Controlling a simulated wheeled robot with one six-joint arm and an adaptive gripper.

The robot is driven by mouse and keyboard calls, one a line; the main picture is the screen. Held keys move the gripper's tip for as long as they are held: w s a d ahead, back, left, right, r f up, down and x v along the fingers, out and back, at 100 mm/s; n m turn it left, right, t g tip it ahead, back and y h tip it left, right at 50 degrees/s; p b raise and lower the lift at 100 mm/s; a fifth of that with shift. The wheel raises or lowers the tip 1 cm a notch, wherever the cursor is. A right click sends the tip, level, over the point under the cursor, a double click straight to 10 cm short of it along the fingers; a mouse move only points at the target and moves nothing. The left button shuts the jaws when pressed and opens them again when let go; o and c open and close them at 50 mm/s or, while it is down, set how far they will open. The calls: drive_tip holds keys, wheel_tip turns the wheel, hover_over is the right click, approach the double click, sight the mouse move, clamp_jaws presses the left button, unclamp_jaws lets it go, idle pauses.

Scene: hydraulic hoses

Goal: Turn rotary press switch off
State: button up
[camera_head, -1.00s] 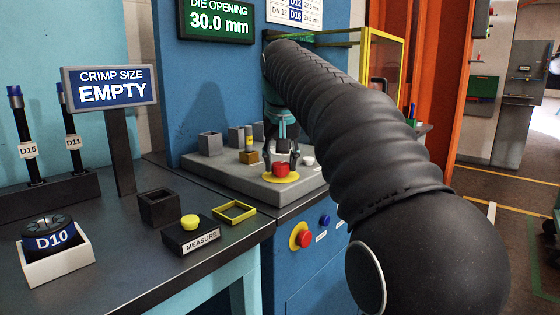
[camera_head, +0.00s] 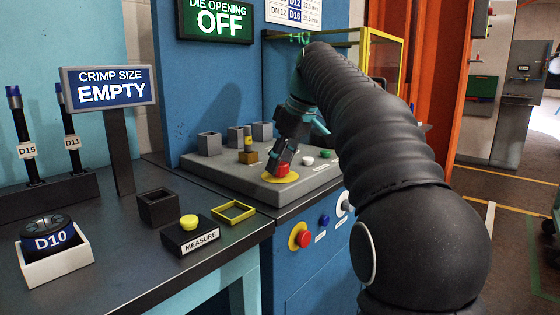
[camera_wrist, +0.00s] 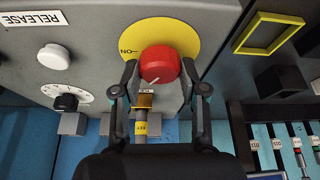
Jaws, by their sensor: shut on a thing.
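The rotary press switch is a red knob (camera_head: 283,170) on a round yellow plate (camera_head: 268,178), on the grey top of the blue press. My gripper (camera_head: 286,162) is down at the knob, leaning. In the wrist view its fingers (camera_wrist: 160,74) stand on either side of the red knob (camera_wrist: 159,62), closed on it. A pale pointer mark on the knob's lower part points away from the ON label (camera_wrist: 128,50) on the yellow plate. The green die opening display (camera_head: 217,20) reads OFF.
Grey blocks (camera_head: 209,145) and a brass block (camera_head: 249,157) stand behind the knob. A red stop button (camera_head: 304,239) is on the front face. A MEASURE box (camera_head: 198,240) sits on the left bench.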

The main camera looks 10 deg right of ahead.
drive_tip(key=n+g, duration=0.1)
drive_tip(key=n, duration=0.2)
drive_tip(key=n+g+y, duration=0.1)
drive_tip(key=n, duration=0.2)
drive_tip(key=shift+n, duration=0.4)
idle(0.3)
drive_tip(key=o, duration=1.1)
drive_tip(key=shift+o, duration=0.2)
drive_tip(key=shift+d+r, duration=0.2)
drive_tip(key=shift+r, duration=0.25)
drive_tip(key=s+d, duration=0.3)
drive_tip(key=d, duration=0.8)
drive_tip(key=shift+d, duration=0.35)
drive_tip(key=shift+r, duration=0.1)
